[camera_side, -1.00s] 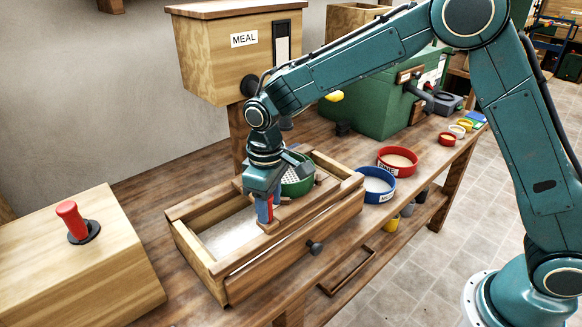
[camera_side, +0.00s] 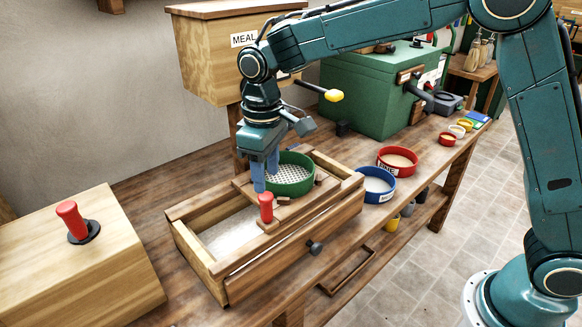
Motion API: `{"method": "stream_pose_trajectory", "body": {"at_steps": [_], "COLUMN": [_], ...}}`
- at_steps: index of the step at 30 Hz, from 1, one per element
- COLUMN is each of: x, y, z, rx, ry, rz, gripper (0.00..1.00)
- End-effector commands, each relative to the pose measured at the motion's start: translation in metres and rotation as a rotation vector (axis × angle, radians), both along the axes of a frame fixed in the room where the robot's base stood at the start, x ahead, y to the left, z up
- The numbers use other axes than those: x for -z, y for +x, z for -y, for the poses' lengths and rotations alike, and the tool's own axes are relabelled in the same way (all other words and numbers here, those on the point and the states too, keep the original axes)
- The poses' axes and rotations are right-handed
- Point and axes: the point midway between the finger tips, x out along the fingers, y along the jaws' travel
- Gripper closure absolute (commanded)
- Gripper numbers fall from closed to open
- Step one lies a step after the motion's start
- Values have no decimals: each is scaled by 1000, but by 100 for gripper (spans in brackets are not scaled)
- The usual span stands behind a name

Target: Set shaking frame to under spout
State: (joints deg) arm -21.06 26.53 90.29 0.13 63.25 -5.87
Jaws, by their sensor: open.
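The shaking frame (camera_side: 243,187) is a wooden slide on top of a wooden trough (camera_side: 205,269). A green-rimmed sieve (camera_side: 291,184) with a pale mesh sits in it, and a red upright handle (camera_side: 266,207) stands at its near left end. My gripper (camera_side: 264,183) is open and empty, its blue fingers pointing down just above and behind the red handle, left of the sieve. Whether a finger touches the handle, I cannot tell. The spout under the wooden MEAL box (camera_side: 205,60) is hidden behind my arm.
A red-knobbed lever (camera_side: 72,220) stands on a wooden block at left. A yellow-tipped lever (camera_side: 333,95) sticks out near my wrist. A blue bowl (camera_side: 385,198), a red bowl (camera_side: 411,165) and a green machine (camera_side: 365,95) are to the right. The trough's left part holds pale meal.

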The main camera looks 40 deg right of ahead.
Motion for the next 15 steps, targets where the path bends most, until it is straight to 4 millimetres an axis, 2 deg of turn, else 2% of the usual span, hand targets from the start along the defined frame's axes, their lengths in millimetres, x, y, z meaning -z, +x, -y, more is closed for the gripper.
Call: {"method": "stream_pose_trajectory", "body": {"at_steps": [1,6,15], "x": [-10,-35,-55], "y": [1,1,0], "z": [0,0,1], "rx": [1,1,2], "ry": [1,0,-1], "rz": [4,3,0], "gripper": [55,55,55]}}
